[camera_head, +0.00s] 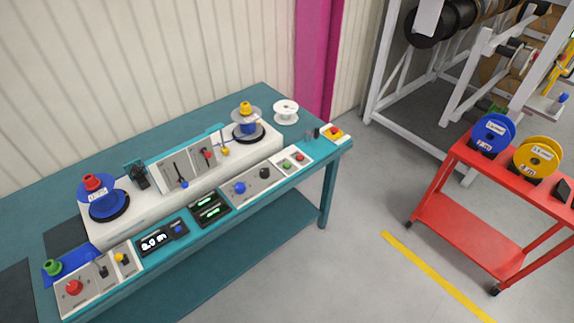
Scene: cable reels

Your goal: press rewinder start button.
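The rewinder (184,190) is a long white machine on a teal bench. A blue reel with a red knob (97,190) sits at its left end. A clear-flanged blue reel with a yellow knob (246,120) sits at its right end. On the front panel to the right, a small green button (287,166) sits beside a red button (300,157). Labels there are too small to read, so I cannot tell which is marked start. A blue knob (239,188) and a black knob (265,173) sit left of them. Neither gripper is in view.
A red cart (465,235) with blue and yellow reels stands right.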

